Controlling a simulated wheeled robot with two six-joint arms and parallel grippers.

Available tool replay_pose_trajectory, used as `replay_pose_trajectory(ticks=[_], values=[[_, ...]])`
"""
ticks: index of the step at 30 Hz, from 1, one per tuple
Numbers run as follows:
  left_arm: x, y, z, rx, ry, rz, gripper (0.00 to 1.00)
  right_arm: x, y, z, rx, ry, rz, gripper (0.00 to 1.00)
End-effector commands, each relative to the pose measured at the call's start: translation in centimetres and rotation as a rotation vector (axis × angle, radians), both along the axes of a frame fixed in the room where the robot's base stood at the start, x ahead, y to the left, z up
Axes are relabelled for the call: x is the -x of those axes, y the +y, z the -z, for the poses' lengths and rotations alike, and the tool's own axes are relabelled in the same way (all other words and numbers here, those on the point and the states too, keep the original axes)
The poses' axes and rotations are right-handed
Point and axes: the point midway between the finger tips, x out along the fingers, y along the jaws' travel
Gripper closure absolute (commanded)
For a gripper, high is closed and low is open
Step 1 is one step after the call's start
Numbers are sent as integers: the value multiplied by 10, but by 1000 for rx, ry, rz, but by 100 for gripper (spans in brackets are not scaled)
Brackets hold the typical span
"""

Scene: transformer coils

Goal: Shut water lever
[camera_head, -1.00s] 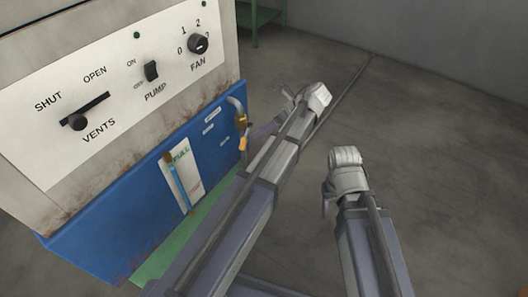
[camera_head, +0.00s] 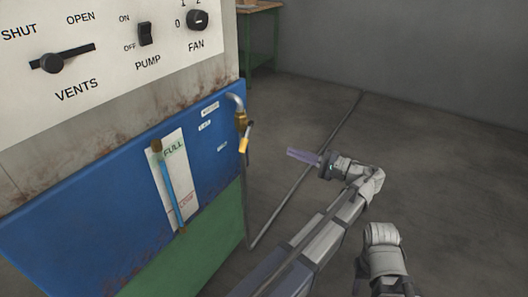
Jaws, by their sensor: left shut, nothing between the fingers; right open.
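The water lever (camera_head: 246,140) is a small yellow handle on a brass valve (camera_head: 240,121) at the right edge of the blue panel. A grey bent pipe (camera_head: 236,101) runs into the valve from above. The lever hangs tilted slightly off vertical. My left gripper (camera_head: 290,153) is shut and empty, with its purple fingers pointing left toward the lever. It is to the right of the lever and apart from it in the picture. My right arm is at the lower right; its gripper's fingers are hidden or out of frame.
The blue panel (camera_head: 80,225) carries a level gauge (camera_head: 166,183) marked FULL. Above it, a white panel (camera_head: 100,95) has the vents slider, pump switch and fan knob. A green-legged table (camera_head: 262,8) stands at the back. The floor on the right is clear.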

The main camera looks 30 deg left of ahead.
Motion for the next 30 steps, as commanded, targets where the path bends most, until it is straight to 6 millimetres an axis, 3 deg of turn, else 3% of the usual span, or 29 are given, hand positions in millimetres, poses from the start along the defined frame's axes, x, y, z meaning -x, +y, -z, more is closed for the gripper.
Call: replay_pose_trajectory(ticks=[5,19,24,30], values=[[1,12,-1,2,2,-3,100,0,0,-1,0,0,0,50],[-2,102,-2,3,4,-5,100,0,0,-3,0,0,0,50],[21,107,-15,3,4,-1,100,0,0,-16,0,0,-3,50],[31,110,-19,3,5,0,100,0,0,-19,0,0,-4,50]])
